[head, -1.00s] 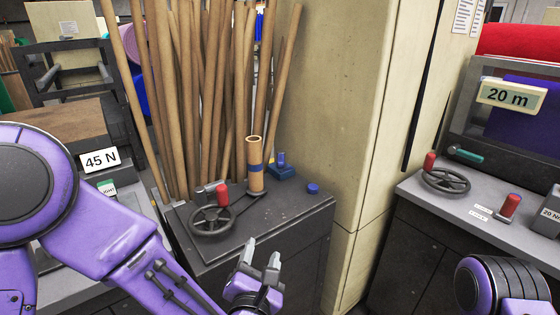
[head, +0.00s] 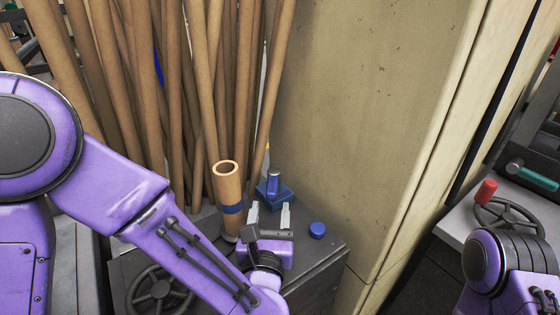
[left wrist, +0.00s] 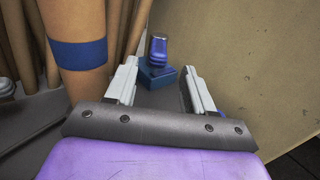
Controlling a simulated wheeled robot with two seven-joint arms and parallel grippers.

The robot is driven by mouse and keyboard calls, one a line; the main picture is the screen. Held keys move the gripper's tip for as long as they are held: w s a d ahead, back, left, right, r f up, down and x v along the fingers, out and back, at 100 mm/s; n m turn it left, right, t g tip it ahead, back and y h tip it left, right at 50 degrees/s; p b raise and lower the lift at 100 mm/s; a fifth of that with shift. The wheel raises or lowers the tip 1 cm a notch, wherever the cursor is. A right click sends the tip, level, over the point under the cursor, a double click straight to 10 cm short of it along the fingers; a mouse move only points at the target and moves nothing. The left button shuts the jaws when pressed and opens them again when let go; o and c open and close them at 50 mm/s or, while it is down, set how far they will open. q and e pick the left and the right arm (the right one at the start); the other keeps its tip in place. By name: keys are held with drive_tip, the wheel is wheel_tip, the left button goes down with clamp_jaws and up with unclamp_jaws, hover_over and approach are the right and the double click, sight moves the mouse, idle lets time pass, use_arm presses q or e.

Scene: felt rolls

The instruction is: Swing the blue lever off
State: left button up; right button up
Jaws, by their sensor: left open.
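The blue lever (head: 274,182) stands upright on a blue block base (head: 268,195) at the back of the dark cabinet top, by the beige pillar. In the left wrist view the lever (left wrist: 158,50) shows a darker, glossy top and stands just beyond the fingertips, between their lines. My left gripper (head: 269,212) is open and empty, just in front of the lever's base. Its two pale fingers also show in the left wrist view (left wrist: 160,75), apart from the lever. My right gripper is out of view; only part of that arm shows at lower right.
A cardboard tube (head: 228,183) with a blue band stands close left of my left gripper. A round blue knob (head: 317,230) sits to its right. Several long tubes lean behind. A beige pillar (head: 370,110) bounds the right. A dark handwheel (head: 160,290) is at lower left.

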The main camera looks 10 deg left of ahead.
sight(273, 181)
use_arm(q)
drive_tip(key=w, duration=0.1)
drive_tip(key=w+r+p, duration=0.1)
drive_tip(key=w+a, duration=0.1)
drive_tip(key=w, duration=0.1)
drive_tip(key=shift+w+r+p, duration=0.1)
drive_tip(key=shift+r+p, duration=0.05)
drive_tip(key=shift+p, duration=0.15)
drive_tip(key=w, duration=0.3)
drive_tip(key=w+f, duration=0.1)
drive_tip(key=w, duration=0.1)
drive_tip(key=shift+w+a+p, duration=0.2)
drive_tip(key=shift+w+p, duration=0.05)
drive_tip(key=shift+p, duration=0.15)
drive_tip(key=shift+s+r, duration=0.15)
drive_tip(key=shift+s, duration=0.05)
drive_tip(key=shift+w, duration=0.1)
clamp_jaws()
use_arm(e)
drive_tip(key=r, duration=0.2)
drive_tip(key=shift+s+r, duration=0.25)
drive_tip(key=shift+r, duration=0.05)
